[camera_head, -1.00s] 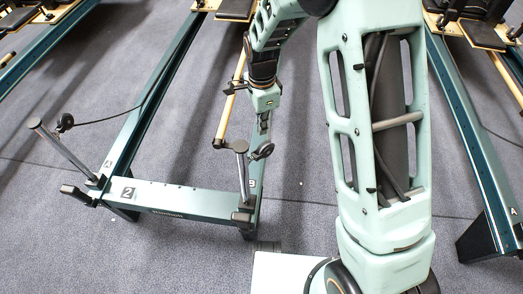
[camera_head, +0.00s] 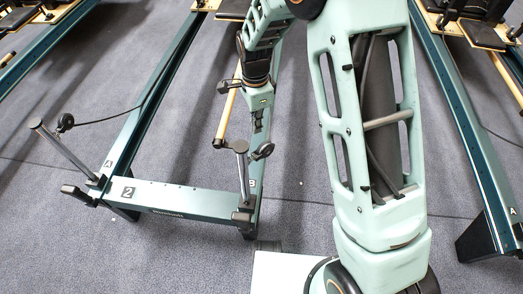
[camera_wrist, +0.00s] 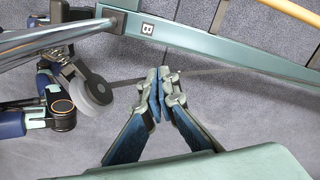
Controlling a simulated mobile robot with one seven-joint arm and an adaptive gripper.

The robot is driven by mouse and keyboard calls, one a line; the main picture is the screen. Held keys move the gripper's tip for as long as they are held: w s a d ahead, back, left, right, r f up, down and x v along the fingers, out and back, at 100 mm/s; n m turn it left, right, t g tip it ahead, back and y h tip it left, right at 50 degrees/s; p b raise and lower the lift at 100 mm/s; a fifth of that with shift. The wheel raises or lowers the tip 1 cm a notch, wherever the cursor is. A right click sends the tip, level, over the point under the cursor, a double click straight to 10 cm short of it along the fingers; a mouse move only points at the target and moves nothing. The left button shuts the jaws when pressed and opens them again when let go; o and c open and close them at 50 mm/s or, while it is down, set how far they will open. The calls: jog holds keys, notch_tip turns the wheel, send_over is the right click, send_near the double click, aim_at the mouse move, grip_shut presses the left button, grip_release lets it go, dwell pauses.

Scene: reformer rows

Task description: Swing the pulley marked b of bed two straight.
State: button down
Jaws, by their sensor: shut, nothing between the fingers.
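Bed two carries a plate marked 2 (camera_head: 127,192) on its teal end beam. The pulley marked b (camera_head: 262,151) is a dark wheel on a short bracket, sticking out to the right of its post top (camera_head: 240,146). In the wrist view the pulley (camera_wrist: 93,92) is a grey disc left of my fingertips, below the rail's B label (camera_wrist: 147,28). A thin cord runs from it to the right, past the fingertips. My gripper (camera_head: 258,128) is just above the pulley in the head view. In the wrist view its fingers (camera_wrist: 163,75) are together, empty, apart from the wheel.
The other pulley (camera_head: 65,122) stands on the post at the rail marked A (camera_head: 108,163), with its cord running right. Another bed's rail (camera_head: 465,130) is at the right. The grey carpet between the rails is clear.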

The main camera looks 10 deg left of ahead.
jog(key=shift+w+a, duration=0.1)
jog(key=shift+a, duration=0.65)
jog(key=shift+a, duration=0.4)
jog(key=shift+a, duration=0.35)
dwell(0.3)
jog(key=shift+a+p, duration=0.3)
jog(key=shift+a, duration=0.15)
jog(key=shift+d, duration=0.1)
dwell(0.3)
jog(key=shift+w+d, duration=0.15)
jog(key=shift+d, duration=0.3)
notch_tip(320, 180, up, 10)
jog(key=p, duration=0.7)
jog(key=shift+p, duration=0.3)
